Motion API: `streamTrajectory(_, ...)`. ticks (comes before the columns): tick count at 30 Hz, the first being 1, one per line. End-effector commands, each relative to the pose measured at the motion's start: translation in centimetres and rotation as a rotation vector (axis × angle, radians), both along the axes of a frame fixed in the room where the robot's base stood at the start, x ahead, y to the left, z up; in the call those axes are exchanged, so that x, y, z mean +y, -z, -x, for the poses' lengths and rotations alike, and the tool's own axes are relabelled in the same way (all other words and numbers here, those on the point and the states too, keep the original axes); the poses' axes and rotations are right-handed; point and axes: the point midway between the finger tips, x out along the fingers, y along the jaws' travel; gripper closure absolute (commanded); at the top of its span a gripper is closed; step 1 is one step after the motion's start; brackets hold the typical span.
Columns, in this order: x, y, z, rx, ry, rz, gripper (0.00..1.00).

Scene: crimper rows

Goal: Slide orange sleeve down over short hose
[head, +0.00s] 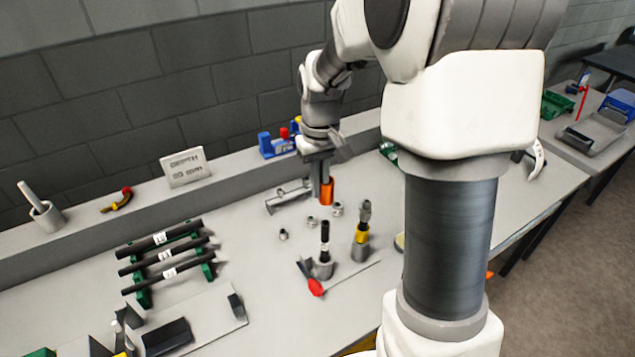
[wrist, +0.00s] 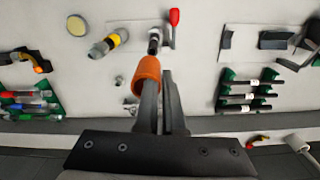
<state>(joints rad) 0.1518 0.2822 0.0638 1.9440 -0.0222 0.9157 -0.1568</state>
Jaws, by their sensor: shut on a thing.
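My gripper (head: 322,178) is shut on the orange sleeve (head: 327,191) and holds it above the bench. The short hose (head: 325,236) is black with a white label and stands upright in a grey holder (head: 322,269). It is below the sleeve in the head view, with a clear gap between them. In the wrist view the short hose (wrist: 154,40) is beyond the sleeve, slightly right. How the fingers grip the sleeve wall is partly hidden.
A yellow-banded fitting (head: 362,236) stands upright right of the hose. Black hoses rest on a green rack (head: 208,270) at left. A sign (head: 186,167) stands on the back ledge.

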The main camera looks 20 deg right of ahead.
Motion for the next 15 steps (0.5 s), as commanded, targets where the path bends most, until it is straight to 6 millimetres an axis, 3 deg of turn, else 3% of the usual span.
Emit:
streamTrajectory(8,0.0,0.5,0.0,0.0,-0.001,0.0,1.0)
streamTrajectory(15,0.0,2.4,0.0,0.0,-0.001,0.0,1.0)
